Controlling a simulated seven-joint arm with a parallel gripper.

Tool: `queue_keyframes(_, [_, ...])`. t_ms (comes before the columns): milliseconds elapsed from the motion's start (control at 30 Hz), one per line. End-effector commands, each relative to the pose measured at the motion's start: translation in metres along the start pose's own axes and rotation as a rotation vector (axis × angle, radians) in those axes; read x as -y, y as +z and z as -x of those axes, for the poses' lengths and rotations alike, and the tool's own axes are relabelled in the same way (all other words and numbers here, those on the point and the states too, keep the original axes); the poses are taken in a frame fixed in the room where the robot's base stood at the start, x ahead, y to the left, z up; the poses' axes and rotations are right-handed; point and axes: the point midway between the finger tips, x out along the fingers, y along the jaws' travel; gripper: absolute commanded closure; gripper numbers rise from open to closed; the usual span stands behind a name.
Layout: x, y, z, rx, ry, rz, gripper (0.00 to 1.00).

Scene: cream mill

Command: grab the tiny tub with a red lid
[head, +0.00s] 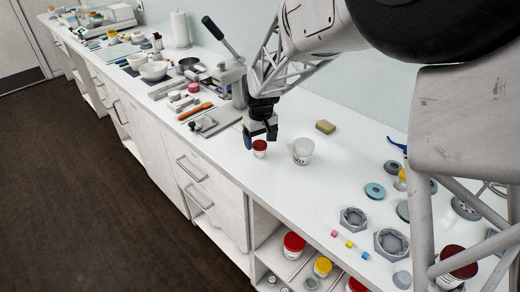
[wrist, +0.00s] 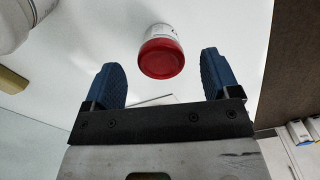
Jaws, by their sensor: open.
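The tiny tub with a red lid (head: 260,149) stands on the white counter near its front edge, just below my gripper (head: 261,127) in the head view. In the wrist view the tub (wrist: 161,54) shows its red lid and part of its white side, ahead of and between the two blue fingertips. My gripper (wrist: 165,80) is open and empty, with a finger to each side of the tub's line. The fingers appear apart from the tub.
A larger white tub (head: 303,151) stands right of the red-lidded tub, and a yellowish sponge (head: 325,127) lies behind it. A metal press (head: 228,80) stands to the left. Grey hex parts (head: 391,244) lie at right. Red-lidded jars (head: 293,245) sit on the shelf below.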

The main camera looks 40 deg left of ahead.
Motion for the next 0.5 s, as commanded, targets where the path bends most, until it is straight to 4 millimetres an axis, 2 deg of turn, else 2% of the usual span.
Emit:
queue_keyframes(300, [0.000, -0.001, -0.034, 0.002, -0.001, 0.000, 0.18])
queue_keyframes(500, [0.000, -0.001, -0.047, 0.000, 0.000, 0.000, 0.18])
